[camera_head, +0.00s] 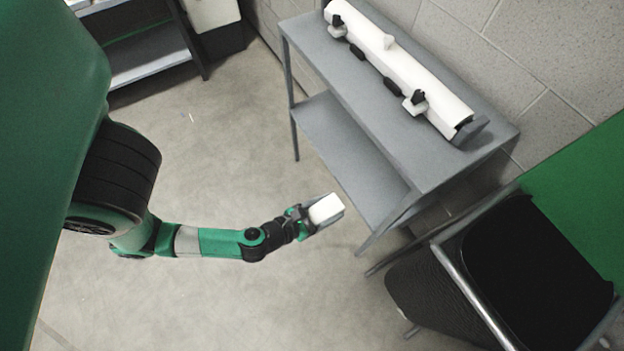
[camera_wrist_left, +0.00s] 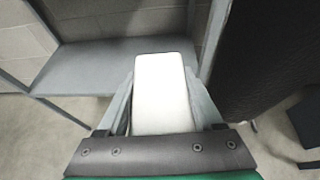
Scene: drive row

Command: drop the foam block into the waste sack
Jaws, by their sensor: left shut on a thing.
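The white foam block (camera_head: 326,209) is held between the fingers of my left gripper (camera_head: 318,212), above the floor in front of the grey table. The block also fills the middle of the left wrist view (camera_wrist_left: 163,95), with a grey finger on each side of it. The black waste sack (camera_head: 438,292) hangs in a metal-framed stand at the lower right, to the right of my left gripper and apart from it. Its dark side also shows at the right in the left wrist view (camera_wrist_left: 262,50). My right gripper is in neither view.
A grey two-level table (camera_head: 440,165) stands against the block wall. A long white unit (camera_head: 400,70) with black clips lies on its top. The sack stand's metal rail (camera_head: 470,290) borders the dark opening. A shelf (camera_head: 150,55) stands at the upper left. The floor between is clear.

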